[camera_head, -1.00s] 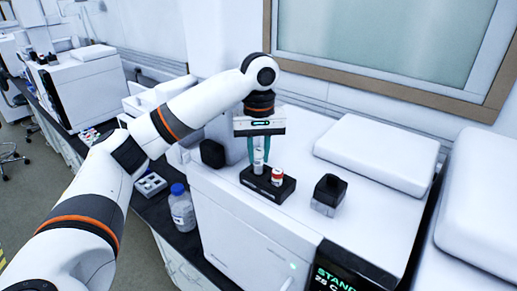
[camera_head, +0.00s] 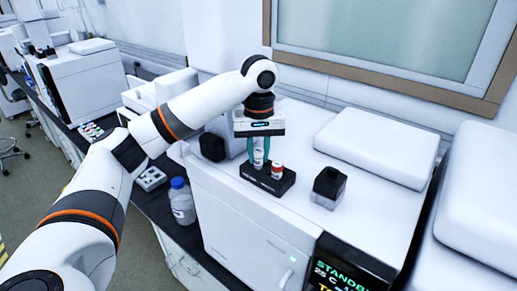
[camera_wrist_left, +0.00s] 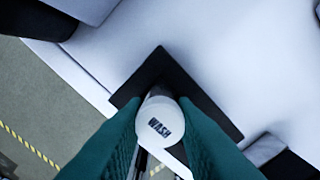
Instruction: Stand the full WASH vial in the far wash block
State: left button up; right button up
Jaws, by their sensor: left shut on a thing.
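My left gripper (camera_head: 260,152) points down over a small black block on top of the white instrument and is shut on a white-capped vial (camera_head: 258,158). In the left wrist view the cap of this vial (camera_wrist_left: 160,122) reads WASH and sits between the teal fingers. The black block (camera_head: 284,187) lies directly under it; the vial's lower end looks to be at the block, but I cannot tell how deep it sits. A vial with a red cap (camera_head: 277,169) stands in the same block, just right of my gripper. My right gripper is out of view.
A separate dark block with a clear lower part (camera_head: 328,187) stands to the right on the instrument. A bottle with a blue cap (camera_head: 181,203) and a grey tray with wells (camera_head: 151,178) are on the dark bench at left. A white raised lid (camera_head: 375,150) lies behind.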

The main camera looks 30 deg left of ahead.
pick_arm(q)
jog(key=shift+f, duration=0.35)
jog(key=o, duration=1.1)
jog(key=shift+c, duration=0.2)
jog(key=shift+o, duration=0.4)
jog(key=o, duration=0.3)
jog(key=shift+r, duration=0.1)
jog(key=shift+r, duration=3.4)
